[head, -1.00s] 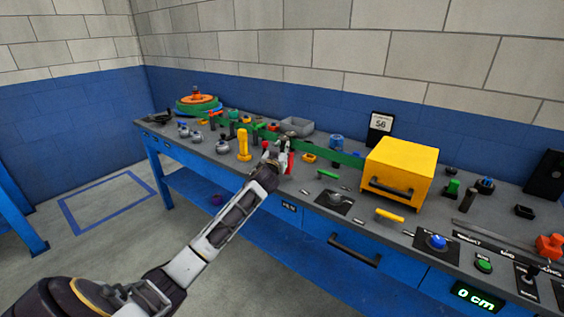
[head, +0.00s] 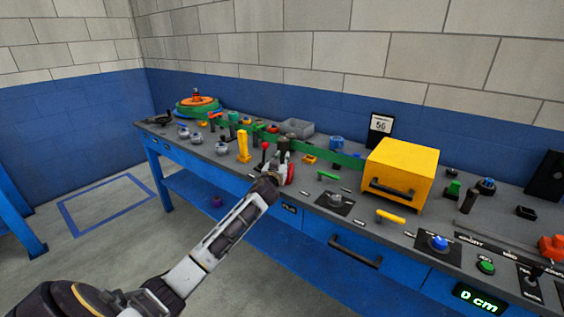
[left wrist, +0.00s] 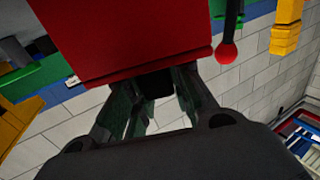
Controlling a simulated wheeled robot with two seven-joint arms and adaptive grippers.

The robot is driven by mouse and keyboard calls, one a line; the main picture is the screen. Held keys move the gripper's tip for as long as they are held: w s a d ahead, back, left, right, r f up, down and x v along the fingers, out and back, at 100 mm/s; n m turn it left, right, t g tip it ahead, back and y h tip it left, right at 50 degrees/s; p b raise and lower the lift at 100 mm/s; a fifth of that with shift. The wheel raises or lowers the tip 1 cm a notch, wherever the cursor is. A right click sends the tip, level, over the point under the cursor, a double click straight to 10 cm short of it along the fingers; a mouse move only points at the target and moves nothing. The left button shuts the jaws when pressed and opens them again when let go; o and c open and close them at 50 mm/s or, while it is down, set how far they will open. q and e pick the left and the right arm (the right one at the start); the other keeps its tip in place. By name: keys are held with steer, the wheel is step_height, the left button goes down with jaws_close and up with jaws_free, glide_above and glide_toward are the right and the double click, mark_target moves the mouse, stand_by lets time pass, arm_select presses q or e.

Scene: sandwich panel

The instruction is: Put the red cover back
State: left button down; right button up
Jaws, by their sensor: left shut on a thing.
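The red cover (head: 290,173) is a small red piece at my left gripper, over the front part of the workbench. In the left wrist view the red cover (left wrist: 125,35) fills the upper middle as a large flat-sided block with a lip along its lower edge. My left gripper (head: 281,164) is shut on it; its fingers also show in the left wrist view (left wrist: 155,92), at the cover's lower edge. The spot below the cover is hidden by the arm in the head view. My right gripper is out of view.
A red-knobbed lever (head: 264,147) stands close to the left of the gripper; its red ball (left wrist: 227,54) shows in the left wrist view. A yellow post (head: 243,147) stands further left.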

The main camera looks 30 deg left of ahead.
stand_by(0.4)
arm_select(q)
steer(key=c, duration=1.3)
jaws_free()
steer(key=shift+o, duration=0.2)
steer(key=shift+r, duration=0.1)
